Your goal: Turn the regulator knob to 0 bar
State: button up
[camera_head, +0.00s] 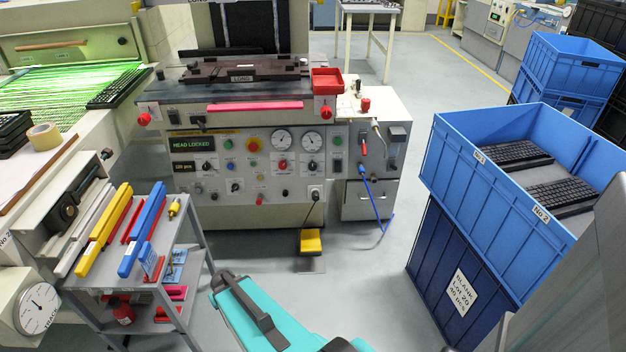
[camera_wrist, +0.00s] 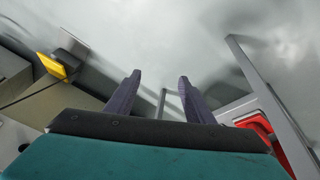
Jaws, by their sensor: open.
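The machine's control panel (camera_head: 250,165) stands mid-picture in the head view, with two round gauges (camera_head: 282,141) (camera_head: 312,142) on its upper right. Below them are a red knob (camera_head: 282,165) and a dark knob (camera_head: 312,166). The labels are too small to read, so I cannot tell which one is the regulator knob or its setting. My gripper (camera_wrist: 158,88) is open and empty in the wrist view, its two dark fingers apart over the grey floor. It is well away from the panel, whose knobs do not show in that view.
A yellow foot pedal (camera_head: 311,242) with a cable sits on the floor before the machine. A tool trolley (camera_head: 204,262) stands at left. Stacked blue crates (camera_head: 470,165) stand at right. A blue hose (camera_head: 374,194) hangs at the panel's right. Floor between trolley and crates is mostly clear.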

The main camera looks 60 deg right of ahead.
jog(key=w+d+r+m+t+h+b, duration=0.1)
jog(key=w+d+t+b, duration=0.15)
jog(key=d, duration=0.45)
jog(key=w+d+r+m+t+h+b, duration=0.1)
jog(key=w+d+h+b, duration=0.15)
jog(key=d, duration=0.55)
jog(key=m+t+h+b, duration=0.3)
jog(key=t+h+b, duration=0.35)
jog(key=b, duration=0.85)
send_near(312, 168)
jog(key=s+a+g+h, duration=0.2)
jog(key=a, duration=0.3)
jog(key=shift+s, duration=0.15)
jog(key=shift+d, duration=0.1)
jog(key=shift+b+x, duration=1.55)
jog(key=shift+x, duration=5.3)
jog(key=shift+f, duration=0.1)
